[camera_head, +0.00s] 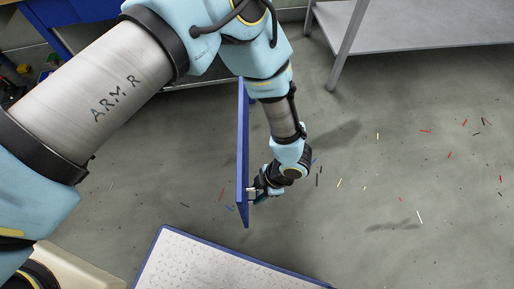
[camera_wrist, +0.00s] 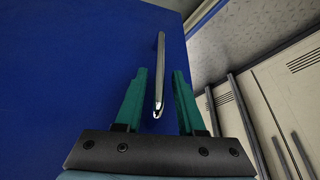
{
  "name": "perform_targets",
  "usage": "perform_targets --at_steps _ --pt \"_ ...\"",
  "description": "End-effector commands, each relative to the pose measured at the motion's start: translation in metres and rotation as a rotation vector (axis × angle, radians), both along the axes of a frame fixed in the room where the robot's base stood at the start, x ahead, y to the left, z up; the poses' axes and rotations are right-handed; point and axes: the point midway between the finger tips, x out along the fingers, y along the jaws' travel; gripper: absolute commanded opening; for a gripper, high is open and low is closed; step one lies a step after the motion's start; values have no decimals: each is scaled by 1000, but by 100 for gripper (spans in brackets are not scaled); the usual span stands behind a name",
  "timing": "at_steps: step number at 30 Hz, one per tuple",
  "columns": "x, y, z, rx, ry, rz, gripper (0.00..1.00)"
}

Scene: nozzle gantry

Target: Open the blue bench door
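The blue bench door (camera_head: 243,150) stands swung out from the bench and is seen nearly edge-on in the head view. Its blue face (camera_wrist: 70,75) fills the left of the wrist view. A slim metal handle (camera_wrist: 160,75) is on that face. My gripper (camera_head: 256,195) is at the right side of the door, near its front end. In the wrist view, my gripper's teal fingers (camera_wrist: 159,85) stand apart, one on each side of the handle, with a visible gap to each. The bench interior is hidden behind my arm.
A grey metal table (camera_head: 420,25) stands at the top right. A white-topped, blue-edged platform (camera_head: 210,265) lies at the bottom, just in front of the door. Cream cabinets (camera_wrist: 290,90) show in the wrist view. The floor at right is clear except for small scraps.

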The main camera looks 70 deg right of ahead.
Motion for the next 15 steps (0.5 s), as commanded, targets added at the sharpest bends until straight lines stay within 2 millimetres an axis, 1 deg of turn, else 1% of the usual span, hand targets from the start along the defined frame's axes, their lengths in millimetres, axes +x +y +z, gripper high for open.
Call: perform_targets --at_steps 10,13,15 --pt "0 -2 3 -2 0 0 45" --pt "-3 -5 12 -4 -1 1 45" --pt "-7 -7 22 -5 1 1 45"
